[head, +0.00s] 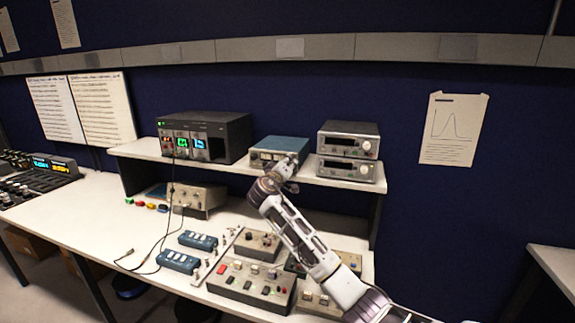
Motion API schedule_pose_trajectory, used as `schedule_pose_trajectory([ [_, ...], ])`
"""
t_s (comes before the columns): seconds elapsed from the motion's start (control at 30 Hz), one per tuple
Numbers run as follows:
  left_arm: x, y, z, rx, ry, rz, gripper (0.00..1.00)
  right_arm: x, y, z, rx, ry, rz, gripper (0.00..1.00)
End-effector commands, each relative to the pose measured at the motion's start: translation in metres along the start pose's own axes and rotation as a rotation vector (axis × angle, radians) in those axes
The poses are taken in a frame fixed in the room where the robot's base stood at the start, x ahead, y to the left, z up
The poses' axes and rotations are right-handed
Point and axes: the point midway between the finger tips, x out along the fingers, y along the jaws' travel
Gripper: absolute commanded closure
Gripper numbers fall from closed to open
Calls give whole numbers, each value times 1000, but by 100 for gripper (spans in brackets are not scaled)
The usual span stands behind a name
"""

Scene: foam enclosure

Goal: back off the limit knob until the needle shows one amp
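My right arm reaches in from the bottom right, and its gripper (287,167) is at the front of a blue-topped instrument (281,143) on the bench shelf. The instrument has a pale front panel with what looks like a meter window on its left part. The gripper covers the lower right part of that panel. The limit knob and the needle cannot be made out; the knob may be behind the gripper. The fingers are too small and dark to tell whether they are open, shut or touching the panel. My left gripper is out of view.
A black unit (230,131) with lit green displays stands left of the instrument, and two stacked grey units (349,141) stand right. Below the shelf (140,150), control boxes (250,285), blue modules (178,262) and black cables crowd the bench. The bench's left front is clearer.

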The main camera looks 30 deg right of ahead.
Motion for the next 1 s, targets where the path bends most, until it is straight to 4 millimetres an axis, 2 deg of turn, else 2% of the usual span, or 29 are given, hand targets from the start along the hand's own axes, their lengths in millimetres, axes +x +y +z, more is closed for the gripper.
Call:
schedule_pose_trajectory([
  [0.17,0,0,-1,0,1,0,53,-17,0,0,2,1,-1,69],
  [0.7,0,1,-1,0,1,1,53,-91,-1,0,2,0,-3,69],
  [1.0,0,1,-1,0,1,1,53,-111,-1,0,0,-1,-1,69],
])
